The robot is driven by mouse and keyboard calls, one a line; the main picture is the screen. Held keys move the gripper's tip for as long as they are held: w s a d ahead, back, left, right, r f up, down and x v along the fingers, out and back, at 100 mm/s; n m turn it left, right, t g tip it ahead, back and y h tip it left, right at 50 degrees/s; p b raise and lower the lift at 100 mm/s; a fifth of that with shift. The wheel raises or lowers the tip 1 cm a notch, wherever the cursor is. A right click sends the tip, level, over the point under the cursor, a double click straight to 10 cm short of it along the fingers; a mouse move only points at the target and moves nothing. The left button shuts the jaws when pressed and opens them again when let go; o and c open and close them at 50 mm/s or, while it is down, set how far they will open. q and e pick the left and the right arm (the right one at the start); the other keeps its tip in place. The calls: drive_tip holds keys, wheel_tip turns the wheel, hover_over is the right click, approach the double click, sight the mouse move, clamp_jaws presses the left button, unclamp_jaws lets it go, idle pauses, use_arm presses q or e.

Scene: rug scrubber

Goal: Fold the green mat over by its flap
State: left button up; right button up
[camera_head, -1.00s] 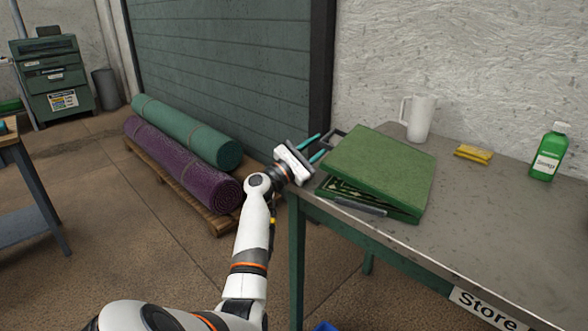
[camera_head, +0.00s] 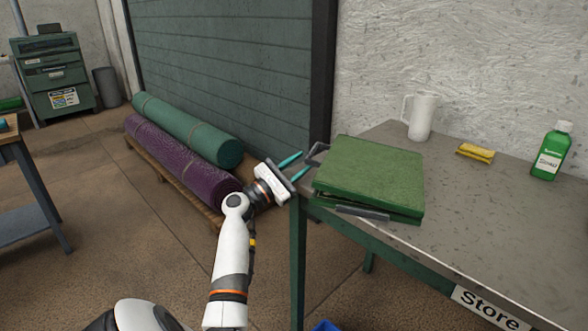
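The green mat (camera_head: 370,172) lies on the near left end of the grey table. Its green upper panel lies folded over, nearly flat on the layer below, with a narrow dark gap along the front edge. A grey handle (camera_head: 362,212) sticks out at the front edge, and another grey handle (camera_head: 318,151) stands at the back left corner. My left gripper (camera_head: 296,166) is just left of the mat, by the table's corner. Its two teal fingers are apart with nothing between them, and they appear clear of the mat. My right gripper is not in view.
On the grey table (camera_head: 480,225) stand a white jug (camera_head: 421,117), a yellow packet (camera_head: 475,150) and a green bottle (camera_head: 551,152). Rolled teal (camera_head: 190,132) and purple (camera_head: 180,162) rugs lie on a pallet at left.

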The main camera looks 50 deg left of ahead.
use_arm(q)
drive_tip(key=shift+v, duration=0.85)
drive_tip(key=shift+r, duration=0.15)
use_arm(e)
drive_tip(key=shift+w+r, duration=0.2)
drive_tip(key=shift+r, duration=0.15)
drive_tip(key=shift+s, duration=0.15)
